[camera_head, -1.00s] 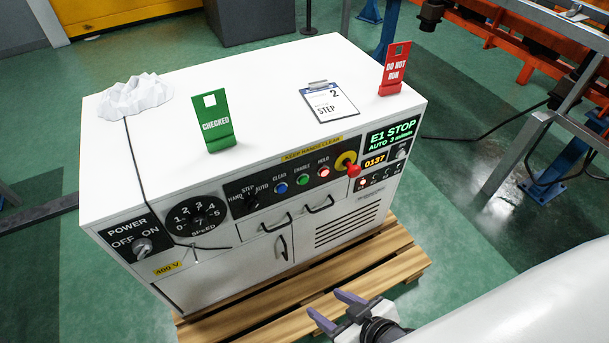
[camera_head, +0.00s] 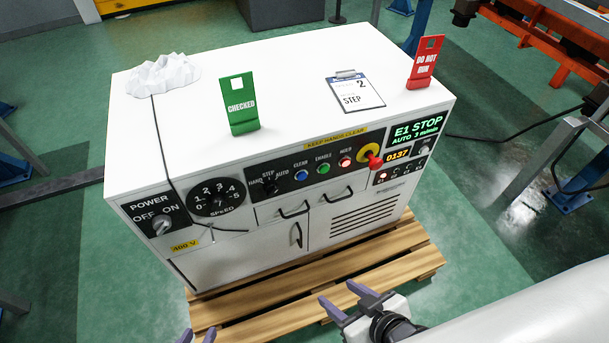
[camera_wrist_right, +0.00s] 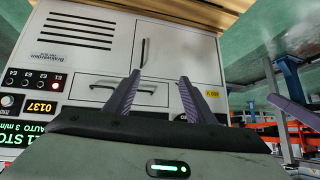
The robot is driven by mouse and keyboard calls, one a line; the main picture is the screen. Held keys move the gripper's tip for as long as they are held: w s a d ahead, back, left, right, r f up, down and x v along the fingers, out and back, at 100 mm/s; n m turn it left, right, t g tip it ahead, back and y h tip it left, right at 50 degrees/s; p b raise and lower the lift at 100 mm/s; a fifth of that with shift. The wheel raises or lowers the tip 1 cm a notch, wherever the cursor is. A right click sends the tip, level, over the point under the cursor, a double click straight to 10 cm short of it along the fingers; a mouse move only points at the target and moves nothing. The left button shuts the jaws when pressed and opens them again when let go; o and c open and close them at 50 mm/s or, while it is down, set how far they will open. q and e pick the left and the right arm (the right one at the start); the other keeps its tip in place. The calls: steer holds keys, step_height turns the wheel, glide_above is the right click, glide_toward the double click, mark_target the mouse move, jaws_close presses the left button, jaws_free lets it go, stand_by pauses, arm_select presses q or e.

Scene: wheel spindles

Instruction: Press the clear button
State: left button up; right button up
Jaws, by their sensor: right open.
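The blue clear button (camera_head: 302,175) is on the black control strip on the front of the white machine (camera_head: 270,95), under the label CLEAR. The green enable button (camera_head: 323,169) and the lit red hold button (camera_head: 345,162) are to its right. My right gripper (camera_head: 343,292) is open and empty, low in front of the machine, apart from the button. In the right wrist view its spread fingers (camera_wrist_right: 159,80) point at the machine's lower front, seen upside down; the clear button is not visible there. Only the spread fingertips of my left gripper (camera_head: 197,336) show at the bottom edge.
A red emergency-stop knob (camera_head: 375,162) sticks out right of the buttons; a mode selector (camera_head: 269,188) is to their left. Drawer handles (camera_head: 338,195) protrude below. A black cable (camera_head: 165,140) hangs down the left front. The machine stands on a wooden pallet (camera_head: 290,300).

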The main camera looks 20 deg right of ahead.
stand_by(0.3)
jaws_close()
stand_by(1.6)
